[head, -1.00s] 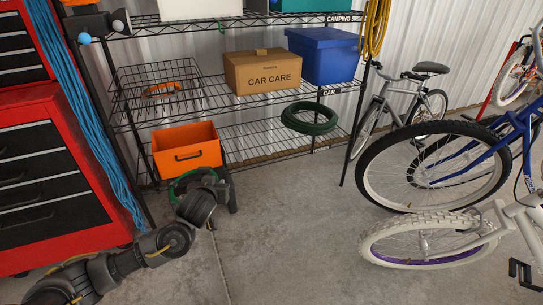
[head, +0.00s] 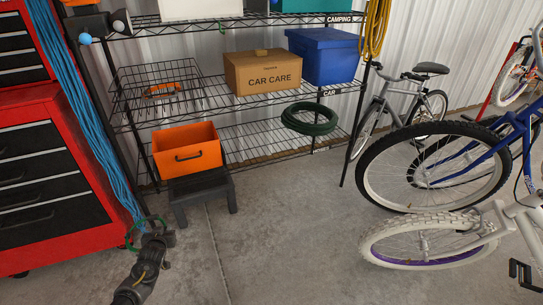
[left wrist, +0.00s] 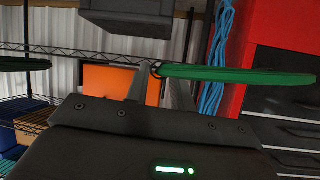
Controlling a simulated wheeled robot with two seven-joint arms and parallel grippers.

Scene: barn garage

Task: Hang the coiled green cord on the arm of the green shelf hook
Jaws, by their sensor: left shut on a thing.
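The coiled green cord (head: 129,236) is in my left gripper (head: 157,234), low at the left of the head view beside the red tool chest. In the left wrist view the cord (left wrist: 240,73) shows nearly edge-on, held at its left end between the two fingers (left wrist: 157,75), and sticks out to the right. A small green piece (head: 221,26) at the front edge of the upper wire shelf looks like the shelf hook; its arm is too small to make out. My right gripper is not in view.
The red tool chest (head: 60,240) and hanging blue rope (head: 95,130) are close on the left. A dark green coil (head: 310,119) is at the lower shelf. Bicycles (head: 435,175) fill the right; the middle floor is clear.

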